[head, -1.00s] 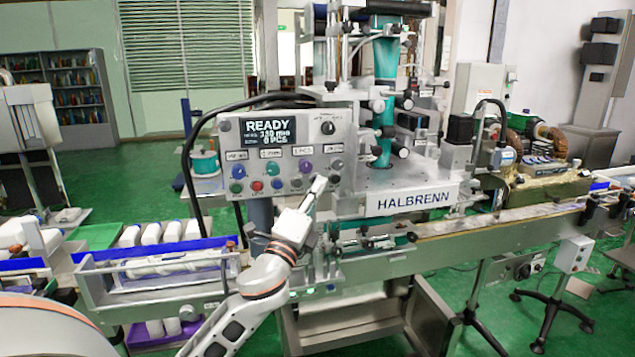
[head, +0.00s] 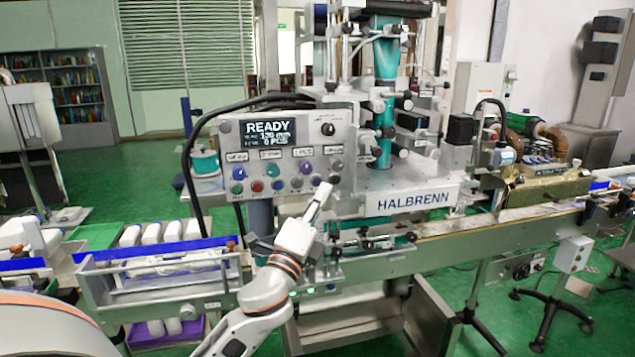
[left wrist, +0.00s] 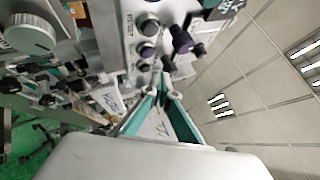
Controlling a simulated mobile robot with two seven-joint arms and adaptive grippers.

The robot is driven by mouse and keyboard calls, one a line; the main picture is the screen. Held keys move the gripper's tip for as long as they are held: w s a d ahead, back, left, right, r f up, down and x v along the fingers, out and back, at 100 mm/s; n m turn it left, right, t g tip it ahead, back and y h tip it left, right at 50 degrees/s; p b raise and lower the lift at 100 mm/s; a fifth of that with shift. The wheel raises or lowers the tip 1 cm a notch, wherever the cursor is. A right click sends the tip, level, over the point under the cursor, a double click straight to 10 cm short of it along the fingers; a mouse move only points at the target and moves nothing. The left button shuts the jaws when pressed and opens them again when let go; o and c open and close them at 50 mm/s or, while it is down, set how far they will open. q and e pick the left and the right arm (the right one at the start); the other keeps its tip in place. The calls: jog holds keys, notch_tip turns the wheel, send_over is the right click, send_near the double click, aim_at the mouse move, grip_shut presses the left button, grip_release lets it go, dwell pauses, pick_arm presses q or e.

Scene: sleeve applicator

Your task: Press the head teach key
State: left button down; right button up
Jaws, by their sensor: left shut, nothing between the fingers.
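The control panel (head: 228,140) of the labelling machine has a lit READY display (head: 268,132), a black knob (head: 328,128) and two rows of coloured keys. The lettering is too small to tell which one is the head teach key. Contact cannot be told. My right gripper is not in view.
Black cables (head: 190,165) loop at the panel's left side. A conveyor (head: 450,230) runs across below the panel, with a guide frame (head: 160,275) at left. The machine's HALBRENN plate (head: 412,200) stands close to the right of my gripper.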

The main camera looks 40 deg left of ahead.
pick_arm(q)
jog(key=shift+s+d, duration=1)
jog(key=shift+d, duration=0.2)
jog(key=s+d+f+n+g+h, duration=0.2)
jog(key=d+f+n+g, duration=0.1)
jog(key=f, duration=1.2)
jog(key=s+d+f+n+g+h, duration=0.2)
jog(key=d+f+n+g, duration=0.15)
jog(key=f, duration=1.05)
jog(key=s+d+f+n+g+h, duration=0.1)
jog(key=s+d+f+n, duration=0.3)
jog(key=s+f, duration=0.5)
jog(key=s+d+f+n+g+h, duration=0.1)
jog(key=s+d+f+n+g, duration=0.3)
jog(key=s+f, duration=0.6)
notch_tip(320, 180, down, 3)
jog(key=shift+d+f+n, duration=0.1)
jog(key=shift+d+n, duration=0.2)
jog(key=shift+n, duration=0.25)
